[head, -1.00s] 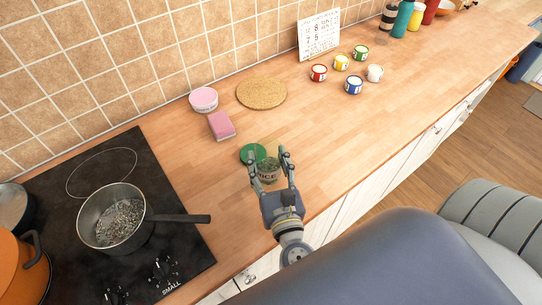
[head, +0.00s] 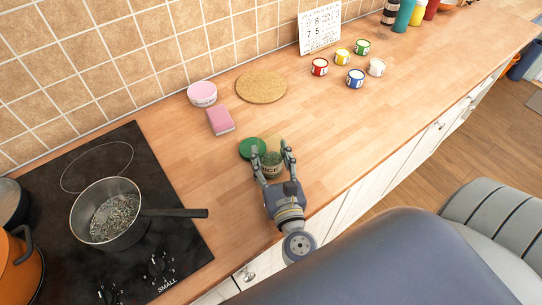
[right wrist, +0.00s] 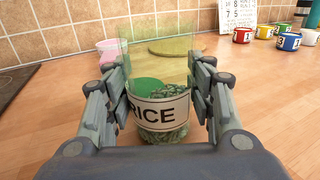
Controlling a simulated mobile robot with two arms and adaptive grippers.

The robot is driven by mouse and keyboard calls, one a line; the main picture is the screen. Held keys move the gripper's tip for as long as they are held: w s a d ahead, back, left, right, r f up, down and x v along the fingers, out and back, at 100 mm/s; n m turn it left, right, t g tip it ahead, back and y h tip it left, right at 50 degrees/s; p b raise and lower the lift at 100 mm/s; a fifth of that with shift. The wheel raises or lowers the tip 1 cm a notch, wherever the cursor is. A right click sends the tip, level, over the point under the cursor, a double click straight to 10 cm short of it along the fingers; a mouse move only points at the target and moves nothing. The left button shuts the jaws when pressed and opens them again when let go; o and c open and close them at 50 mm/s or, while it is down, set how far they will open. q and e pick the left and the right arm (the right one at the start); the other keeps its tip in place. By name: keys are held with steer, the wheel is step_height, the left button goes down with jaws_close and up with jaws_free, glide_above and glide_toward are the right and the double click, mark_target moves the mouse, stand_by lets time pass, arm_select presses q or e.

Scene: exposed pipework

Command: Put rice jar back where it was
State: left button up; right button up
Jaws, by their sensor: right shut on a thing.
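The rice jar (head: 271,161) is clear glass with a pale "RICE" label and small greenish contents. It is upright on or just above the wooden counter; I cannot tell which. My right gripper (head: 273,156) is shut on it, with a finger on each side. In the right wrist view the rice jar (right wrist: 160,115) fills the space between the fingers of the right gripper (right wrist: 160,100). A green round lid (head: 252,148) lies on the counter just behind and left of the jar. My left gripper is out of view.
A pot (head: 108,214) with a long handle sits on the black hob (head: 180,255) at left. A pink sponge (head: 220,120), pink tub (head: 202,94) and cork mat (head: 262,87) lie behind. Several small coloured pots stand farther right. The counter right of the jar is clear.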

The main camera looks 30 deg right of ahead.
steer(key=o, duration=1.3)
steer(key=shift+c, duration=0.2)
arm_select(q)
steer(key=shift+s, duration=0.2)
arm_select(e)
steer(key=shift+o, duration=0.2)
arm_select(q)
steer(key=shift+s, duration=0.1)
arm_select(e)
steer(key=shift+r, duration=0.1)
steer(key=shift+s+a, duration=0.1)
steer(key=shift+s, duration=0.2)
steer(key=b+v, duration=0.4)
steer(key=v, duration=0.6)
steer(key=shift+s, duration=0.15)
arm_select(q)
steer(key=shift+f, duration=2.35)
arm_select(e)
steer(key=shift+s+a, duration=0.15)
steer(key=shift+s, duration=0.35)
